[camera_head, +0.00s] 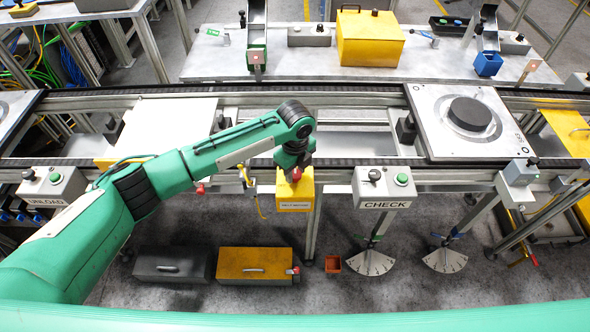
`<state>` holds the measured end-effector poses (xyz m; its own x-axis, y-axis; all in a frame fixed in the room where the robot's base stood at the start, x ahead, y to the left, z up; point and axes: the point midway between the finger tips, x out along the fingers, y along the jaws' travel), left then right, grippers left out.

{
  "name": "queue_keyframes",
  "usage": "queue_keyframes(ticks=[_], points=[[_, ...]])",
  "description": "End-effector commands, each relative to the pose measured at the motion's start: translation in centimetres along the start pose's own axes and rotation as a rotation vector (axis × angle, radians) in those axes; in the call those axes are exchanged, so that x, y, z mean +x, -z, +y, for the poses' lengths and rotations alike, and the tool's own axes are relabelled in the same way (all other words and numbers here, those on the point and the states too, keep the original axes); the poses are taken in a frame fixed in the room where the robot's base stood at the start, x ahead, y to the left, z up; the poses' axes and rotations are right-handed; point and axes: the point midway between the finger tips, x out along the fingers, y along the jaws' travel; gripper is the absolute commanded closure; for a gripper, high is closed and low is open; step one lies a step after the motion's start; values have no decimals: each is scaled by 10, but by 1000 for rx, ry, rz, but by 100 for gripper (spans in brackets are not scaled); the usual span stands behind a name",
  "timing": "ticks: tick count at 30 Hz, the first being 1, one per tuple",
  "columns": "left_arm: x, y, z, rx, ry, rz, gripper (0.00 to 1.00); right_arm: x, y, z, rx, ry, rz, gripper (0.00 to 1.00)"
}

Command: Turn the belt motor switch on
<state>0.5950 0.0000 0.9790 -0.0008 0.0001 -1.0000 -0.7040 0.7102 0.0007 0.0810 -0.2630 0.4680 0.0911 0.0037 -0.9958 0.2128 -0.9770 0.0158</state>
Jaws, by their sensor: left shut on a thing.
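The belt motor switch is a yellow box (294,191) with a small white label, mounted on the front rail of the conveyor near the middle of the view. A red handle (296,174) shows at its top. My left arm reaches in from the left, and my left gripper (295,168) points down at the box, shut on the red handle. The fingers and part of the handle are hard to make out under the wrist. I cannot tell the switch's position for sure. My right gripper is not in view.
A grey CHECK box (384,188) stands right of the switch, and an UNLOAD box (50,187) at the far left. A pallet (431,110) with a dark disc sits on the conveyor. Grey (172,265) and yellow (254,264) cases lie on the floor below.

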Motion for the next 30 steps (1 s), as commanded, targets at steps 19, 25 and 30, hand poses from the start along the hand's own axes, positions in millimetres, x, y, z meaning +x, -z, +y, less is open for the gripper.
queue_keyframes(ticks=[19, 25, 30], points=[[-2, 0, -1, 12, 3, -1, 44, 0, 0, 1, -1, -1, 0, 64], [-1, 0, 0, 11, 1, 0, 44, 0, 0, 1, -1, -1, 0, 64], [-11, 0, -1, 11, 3, 0, 44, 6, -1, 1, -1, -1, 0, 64]])
